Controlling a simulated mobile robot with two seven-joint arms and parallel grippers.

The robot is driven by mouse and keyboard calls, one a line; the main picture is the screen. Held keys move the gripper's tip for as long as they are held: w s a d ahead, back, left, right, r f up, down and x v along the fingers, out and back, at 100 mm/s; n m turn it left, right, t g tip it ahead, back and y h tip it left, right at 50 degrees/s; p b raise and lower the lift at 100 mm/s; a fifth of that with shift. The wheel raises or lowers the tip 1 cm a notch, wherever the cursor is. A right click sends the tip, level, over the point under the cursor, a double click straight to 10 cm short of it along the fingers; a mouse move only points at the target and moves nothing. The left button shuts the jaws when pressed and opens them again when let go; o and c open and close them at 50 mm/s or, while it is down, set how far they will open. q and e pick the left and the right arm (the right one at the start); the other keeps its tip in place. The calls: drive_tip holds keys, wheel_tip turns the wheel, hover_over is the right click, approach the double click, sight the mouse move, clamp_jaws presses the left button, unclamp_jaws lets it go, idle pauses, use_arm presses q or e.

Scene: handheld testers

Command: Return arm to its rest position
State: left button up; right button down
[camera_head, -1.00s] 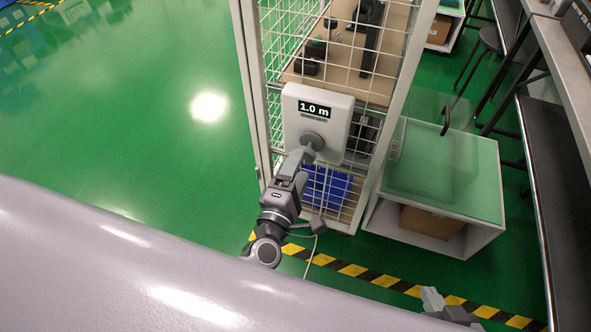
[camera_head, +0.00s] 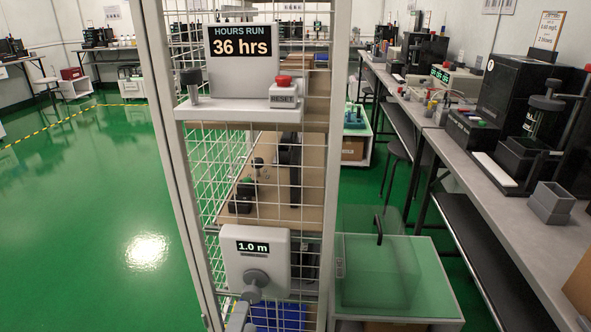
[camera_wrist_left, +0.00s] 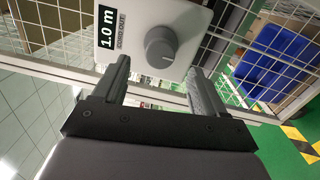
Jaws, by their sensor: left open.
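My left gripper (camera_wrist_left: 160,90) is open in the left wrist view, its two dark fingers apart with nothing between them. In front of it is the white panel (camera_wrist_left: 185,20) with a grey round knob (camera_wrist_left: 162,47) and a display reading 1.0 m. The fingertips look a little short of the knob, which lies between their lines. In the head view, the same panel (camera_head: 280,245) hangs on the mesh rack, and the tip of my left gripper (camera_head: 240,312) shows just below its knob (camera_head: 256,280). The rest of that arm is out of frame. My right gripper is not clearly in view.
A white mesh rack (camera_head: 205,150) stands ahead, bearing an HOURS RUN display (camera_head: 242,52) and a red RESET button (camera_head: 283,82). A blue bin (camera_head: 280,316) is low in the rack. A green-topped cabinet (camera_head: 425,285) and a long bench (camera_head: 500,205) stand right. Green floor is clear on the left.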

use_arm(q)
drive_tip(key=s+a+f+m+g+h, duration=0.1)
drive_tip(key=s+a+f+m+g, duration=0.25)
drive_tip(key=s+m, duration=0.55)
drive_tip(key=s+a+f+m+g+h, duration=0.15)
drive_tip(key=s+m+g, duration=0.35)
drive_tip(key=m, duration=0.6)
drive_tip(key=s+a+r+p, duration=0.1)
drive_tip(key=r+p, duration=0.6)
drive_tip(key=p, duration=0.2)
drive_tip(key=s+a+r+y+p, duration=0.1)
drive_tip(key=s+r+p, duration=0.1)
drive_tip(key=r+p, duration=0.5)
drive_tip(key=p, duration=0.3)
drive_tip(key=shift+a+r+m, duration=0.2)
drive_tip(key=shift+a+m, duration=0.1)
drive_tip(key=shift+a, duration=0.1)
use_arm(e)
wheel_tip(320, 180, up, 15)
drive_tip(key=s+d, duration=0.1)
drive_tip(key=d, duration=0.1)
drive_tip(key=shift+s+h, duration=0.3)
use_arm(q)
drive_tip(key=shift+t+y, duration=0.25)
drive_tip(key=shift+t, duration=0.1)
use_arm(e)
drive_tip(key=shift+r, duration=0.2)
